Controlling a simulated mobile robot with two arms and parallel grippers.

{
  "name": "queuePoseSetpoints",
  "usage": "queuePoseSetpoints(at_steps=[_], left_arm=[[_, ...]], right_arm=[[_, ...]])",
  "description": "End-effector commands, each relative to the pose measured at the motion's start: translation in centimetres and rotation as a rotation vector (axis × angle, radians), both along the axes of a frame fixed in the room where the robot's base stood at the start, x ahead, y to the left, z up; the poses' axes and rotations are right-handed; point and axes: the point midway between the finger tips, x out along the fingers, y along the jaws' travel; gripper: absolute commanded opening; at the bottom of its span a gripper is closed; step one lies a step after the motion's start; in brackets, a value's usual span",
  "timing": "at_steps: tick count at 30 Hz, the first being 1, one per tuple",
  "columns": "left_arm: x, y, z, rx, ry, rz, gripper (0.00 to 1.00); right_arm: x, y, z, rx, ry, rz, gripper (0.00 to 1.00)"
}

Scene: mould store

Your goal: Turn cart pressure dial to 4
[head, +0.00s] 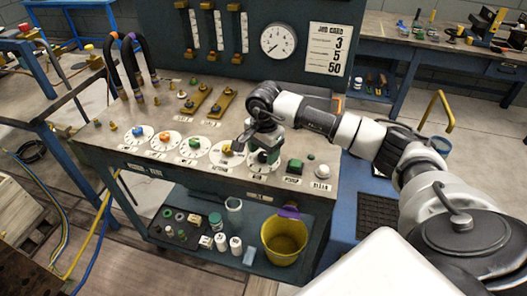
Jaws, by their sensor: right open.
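The cart (110,150) has a row of round white dials with coloured knobs along its front edge. From left these are a blue-knobbed dial (138,133), an orange one (164,140), a green one (194,147) and a yellow one (227,153). A further dial (258,168) at the right end is partly covered by my right gripper (252,148). The gripper points down over the right end of the row and is open. I cannot tell whether it touches a knob. The labels are too small to read, so I cannot tell which dial is pressure. My left gripper is out of view.
A job card (328,48) reads 3, 5, 50. A gauge (278,41) hangs beside it on the back panel. Green (294,166) and white (322,171) buttons sit right of the dials. Black hoses (133,60) rise at left; a yellow bucket (285,240) stands on the lower shelf.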

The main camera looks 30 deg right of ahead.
Motion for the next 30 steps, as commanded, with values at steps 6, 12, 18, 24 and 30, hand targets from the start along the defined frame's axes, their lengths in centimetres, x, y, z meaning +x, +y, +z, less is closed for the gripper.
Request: queuePoseSetpoints(at_steps=[6, 12, 18, 24, 30], left_arm=[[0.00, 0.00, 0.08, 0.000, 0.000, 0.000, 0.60], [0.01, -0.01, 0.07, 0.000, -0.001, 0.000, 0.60], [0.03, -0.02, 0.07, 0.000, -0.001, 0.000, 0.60], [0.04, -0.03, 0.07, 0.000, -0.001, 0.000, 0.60], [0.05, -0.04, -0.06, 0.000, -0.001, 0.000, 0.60]], right_arm=[[0.00, 0.03, -0.90, 0.001, -0.001, 0.000, 0.59], [0.00, 0.03, -0.89, 0.001, -0.001, 0.000, 0.57], [0.00, 0.02, -0.86, 0.001, -0.001, 0.000, 0.27], [0.01, 0.02, -0.85, 0.000, -0.001, -0.001, 0.10], [0.02, 0.02, -0.86, 0.001, -0.001, -0.032, 0.10]])
